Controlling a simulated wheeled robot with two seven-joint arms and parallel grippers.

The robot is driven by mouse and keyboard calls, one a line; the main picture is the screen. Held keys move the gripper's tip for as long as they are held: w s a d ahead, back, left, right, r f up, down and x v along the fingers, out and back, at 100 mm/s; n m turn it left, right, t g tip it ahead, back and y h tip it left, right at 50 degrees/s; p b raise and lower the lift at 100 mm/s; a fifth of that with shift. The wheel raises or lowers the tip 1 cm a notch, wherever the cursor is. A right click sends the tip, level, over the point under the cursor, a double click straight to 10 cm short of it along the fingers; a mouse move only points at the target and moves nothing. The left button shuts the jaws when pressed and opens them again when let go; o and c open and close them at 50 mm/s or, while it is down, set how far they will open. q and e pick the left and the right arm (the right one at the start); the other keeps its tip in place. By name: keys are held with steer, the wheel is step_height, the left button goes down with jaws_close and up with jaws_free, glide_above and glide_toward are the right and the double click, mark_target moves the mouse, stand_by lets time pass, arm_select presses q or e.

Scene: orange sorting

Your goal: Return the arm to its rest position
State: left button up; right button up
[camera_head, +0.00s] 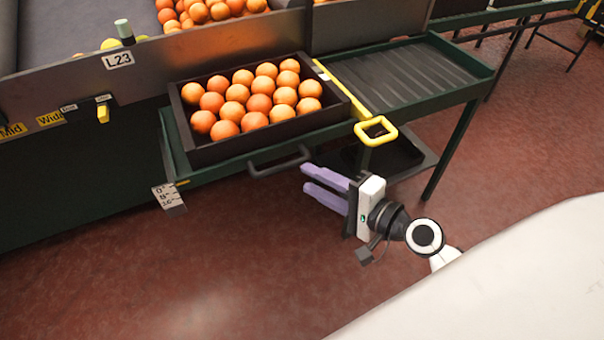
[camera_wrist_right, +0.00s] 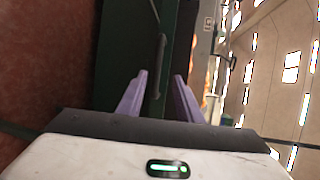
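My right gripper (camera_head: 316,182) has two purple fingers and is in front of the sorting station, over the red floor. Its fingers stand apart with nothing between them, and it touches nothing that I can see. In the right wrist view the open fingers (camera_wrist_right: 160,88) point toward the dark green station side, with a dark handle (camera_wrist_right: 161,55) beyond them. My left gripper does not show in the head view.
A dark crate (camera_head: 262,138) full of oranges (camera_head: 258,103) sits on a green shelf behind the gripper. A yellow handle (camera_head: 375,131) and a dark handle (camera_head: 281,163) stick out from the front. An empty ribbed tray (camera_head: 415,75) lies right. Red floor (camera_head: 220,270) is clear.

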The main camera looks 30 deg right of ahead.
steer(key=shift+s+r, duration=0.1)
steer(key=shift+s, duration=0.1)
stand_by(0.4)
